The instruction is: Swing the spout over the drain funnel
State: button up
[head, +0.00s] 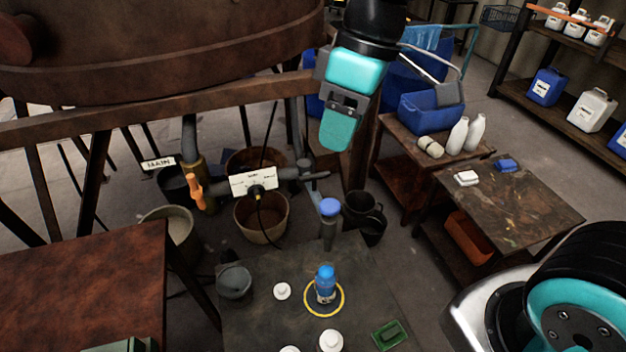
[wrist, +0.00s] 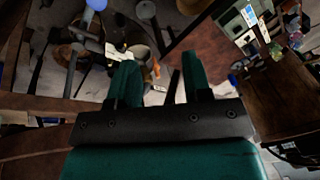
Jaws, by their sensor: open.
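Under the rusty vat, a grey pipe with a short cross-piece (head: 300,172) runs right from a white label plate. A blue-capped grey upright (head: 329,207) stands just below it; I cannot tell which part is the spout. A dark grey round vessel (head: 234,282) on the low table's left edge may be the drain funnel, but I cannot be sure. My gripper (head: 338,128) hangs above and apart from the pipe, pointing down. In the wrist view my gripper (wrist: 158,75) shows two separated teal fingers with nothing between them. A blue round cap (wrist: 97,4) shows at the top there.
An orange-handled brass valve (head: 195,190) is left of the label. Buckets (head: 262,217) stand below. The low table (head: 255,325) bears a blue bottle (head: 325,284) on a yellow ring and white pots. The vat's rusty beam (head: 190,100) crosses above. Side tables stand right.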

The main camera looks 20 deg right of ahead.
jog(key=w+d+f+n+g+h, duration=0.15)
jog(key=w+f+n, duration=0.25)
jog(key=w, duration=1)
jog(key=n+h+b, duration=0.1)
jog(key=n, duration=0.3)
send_near(316, 174)
jog(key=shift+g, duration=0.25)
jog(key=f+p, duration=0.1)
jog(key=f, duration=0.2)
jog(key=s+f+p, duration=0.1)
jog(key=f, duration=0.3)
jog(key=a+f+p, duration=0.1)
jog(key=f+p, duration=0.1)
jog(key=f, duration=0.2)
jog(key=shift+s, duration=0.2)
jog(key=shift+r, duration=0.1)
grip_shut()
jog(key=shift+d, duration=0.3)
jog(key=shift+a, duration=0.2)
jog(key=shift+h, duration=0.25)
